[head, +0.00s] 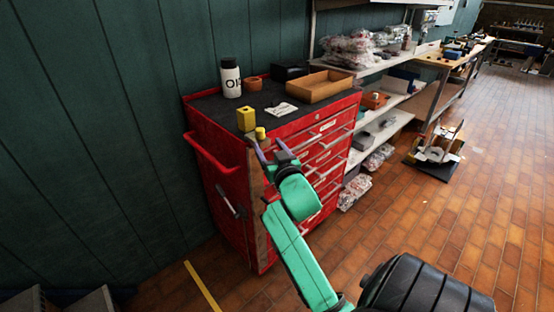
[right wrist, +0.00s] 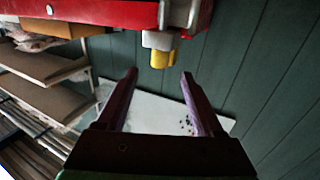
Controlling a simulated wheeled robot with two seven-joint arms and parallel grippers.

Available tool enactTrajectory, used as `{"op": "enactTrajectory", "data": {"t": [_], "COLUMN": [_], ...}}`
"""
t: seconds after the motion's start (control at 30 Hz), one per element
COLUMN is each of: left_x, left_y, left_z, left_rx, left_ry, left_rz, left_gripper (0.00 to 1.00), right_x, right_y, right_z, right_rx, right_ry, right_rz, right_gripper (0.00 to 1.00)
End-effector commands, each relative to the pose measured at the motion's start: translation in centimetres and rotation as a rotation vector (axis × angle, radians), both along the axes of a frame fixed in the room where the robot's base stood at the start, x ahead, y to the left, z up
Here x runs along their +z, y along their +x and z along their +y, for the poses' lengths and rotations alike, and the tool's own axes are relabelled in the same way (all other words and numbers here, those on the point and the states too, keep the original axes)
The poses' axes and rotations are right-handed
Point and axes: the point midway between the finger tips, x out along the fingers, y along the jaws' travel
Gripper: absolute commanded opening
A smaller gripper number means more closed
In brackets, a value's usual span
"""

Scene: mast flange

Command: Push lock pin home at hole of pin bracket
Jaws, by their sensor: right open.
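A small yellow cylinder (head: 260,133), which looks like the lock pin's head, stands at the near edge of the red tool chest. In the right wrist view a yellow piece (right wrist: 163,57) shows with a pale grey part against it, probably the pin and its bracket; the hole is hidden. My right gripper (head: 265,143) is just in front of the yellow cylinder. Its purple fingers are apart with nothing between them; in the right wrist view the gripper (right wrist: 160,73) has the yellow piece just beyond its tips. My left gripper is not in view.
The red tool chest (head: 205,130) carries a yellow block (head: 246,119), a white bottle (head: 231,78), an orange ring-shaped piece (head: 252,84), a white paper (head: 281,109) and a wooden tray (head: 319,86). Shelves (head: 385,112) stand to its right. The tiled floor (head: 400,220) has open room.

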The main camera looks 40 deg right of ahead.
Motion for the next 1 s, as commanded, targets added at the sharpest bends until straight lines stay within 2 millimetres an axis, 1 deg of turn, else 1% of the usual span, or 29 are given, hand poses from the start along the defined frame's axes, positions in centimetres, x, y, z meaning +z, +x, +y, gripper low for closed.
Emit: {"op": "enactTrajectory", "data": {"t": [0.03,0.1,0.2,0.33,0.47,1.0], "left_x": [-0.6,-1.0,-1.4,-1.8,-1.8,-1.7], "left_y": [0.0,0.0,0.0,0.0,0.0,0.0], "left_z": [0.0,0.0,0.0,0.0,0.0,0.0], "left_rx": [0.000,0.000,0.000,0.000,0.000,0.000], "left_ry": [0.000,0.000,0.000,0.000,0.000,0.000], "left_rz": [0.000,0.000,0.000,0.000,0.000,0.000], "left_gripper": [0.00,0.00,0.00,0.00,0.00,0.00], "right_x": [-0.5,-0.5,-0.4,-0.2,0.0,0.0], "right_y": [-1.4,-3.4,-5.7,-7.4,-7.9,-7.8], "right_z": [0.7,1.5,2.4,3.3,3.5,3.4], "right_rx": [0.001,0.001,-0.001,0.000,0.000,0.000], "right_ry": [0.002,0.003,0.003,0.002,0.001,0.001], "right_rz": [0.002,0.002,0.002,0.000,0.000,0.000], "right_gripper": [0.69,0.69,0.69,0.69,0.69,0.69]}}
